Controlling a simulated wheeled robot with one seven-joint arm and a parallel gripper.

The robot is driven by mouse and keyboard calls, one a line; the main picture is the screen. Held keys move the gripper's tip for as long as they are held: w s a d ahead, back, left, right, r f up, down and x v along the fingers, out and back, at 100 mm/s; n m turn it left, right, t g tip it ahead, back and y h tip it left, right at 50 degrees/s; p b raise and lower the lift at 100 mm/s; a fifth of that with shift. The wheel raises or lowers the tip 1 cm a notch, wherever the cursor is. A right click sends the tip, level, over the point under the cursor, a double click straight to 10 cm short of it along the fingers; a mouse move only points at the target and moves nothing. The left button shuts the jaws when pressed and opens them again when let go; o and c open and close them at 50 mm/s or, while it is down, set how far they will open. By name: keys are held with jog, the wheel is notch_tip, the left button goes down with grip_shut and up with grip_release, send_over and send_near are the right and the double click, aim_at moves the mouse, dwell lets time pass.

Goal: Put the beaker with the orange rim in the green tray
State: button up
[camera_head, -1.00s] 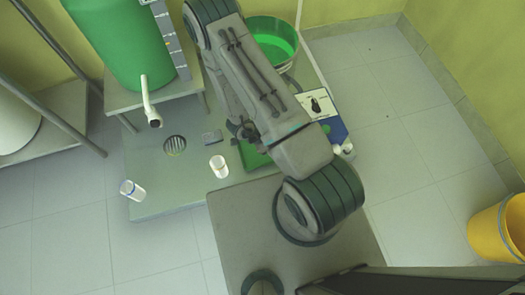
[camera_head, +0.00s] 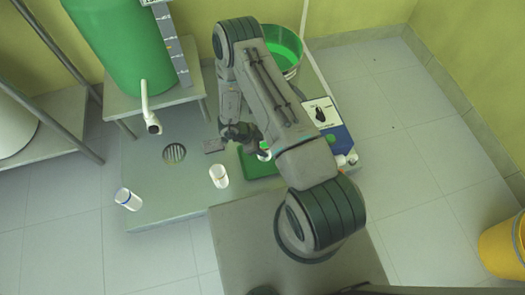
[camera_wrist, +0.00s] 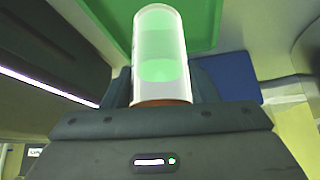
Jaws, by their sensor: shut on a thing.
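My gripper (camera_head: 256,142) is shut on a clear beaker (camera_wrist: 160,50), which shows as a small white shape (camera_head: 265,153) in the head view. In the wrist view an orange-brown band shows at the beaker's end by the gripper. The green tray (camera_head: 258,170) lies under and beside my gripper, partly hidden by my arm. It also fills the upper part of the wrist view (camera_wrist: 205,22), behind the beaker. I cannot tell whether the beaker touches the tray.
A white beaker (camera_head: 219,176) stands left of the tray, and a blue-rimmed one (camera_head: 128,199) stands near the table's left edge. A small grey block (camera_head: 213,146) and a drain (camera_head: 174,153) lie behind them. A green bucket (camera_head: 284,50) and a blue-and-white box (camera_head: 336,135) stand right.

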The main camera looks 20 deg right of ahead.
jog(key=shift+f+b, duration=0.75)
jog(key=shift+f, duration=1.1)
jog(key=shift+f, duration=0.15)
jog(key=o, duration=1)
